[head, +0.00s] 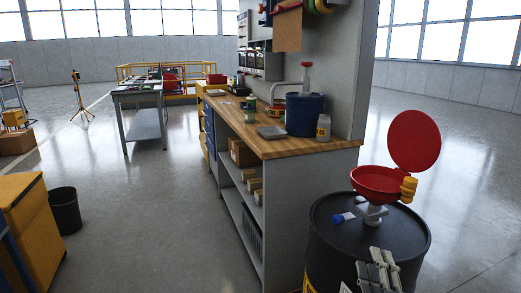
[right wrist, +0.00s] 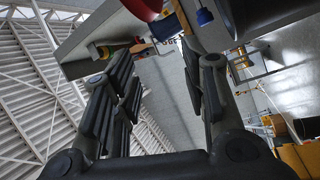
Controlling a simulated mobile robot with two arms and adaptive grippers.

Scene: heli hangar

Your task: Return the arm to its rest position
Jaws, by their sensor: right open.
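My right gripper (head: 378,268) shows at the bottom right of the head view, in front of the black drum. In the right wrist view its two dark fingers (right wrist: 160,88) stand apart with nothing between them. That view is tilted, with roof beams at the left and the wall and workbench area at the top. Most of the right arm is out of the picture. My left gripper is not in view.
A black drum (head: 335,225) with an open red funnel (head: 378,186) stands close to my right gripper. A wooden workbench (head: 300,146) is left of it. A yellow cabinet (head: 40,225) and a black bin (head: 65,212) stand at left. The floor between is clear.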

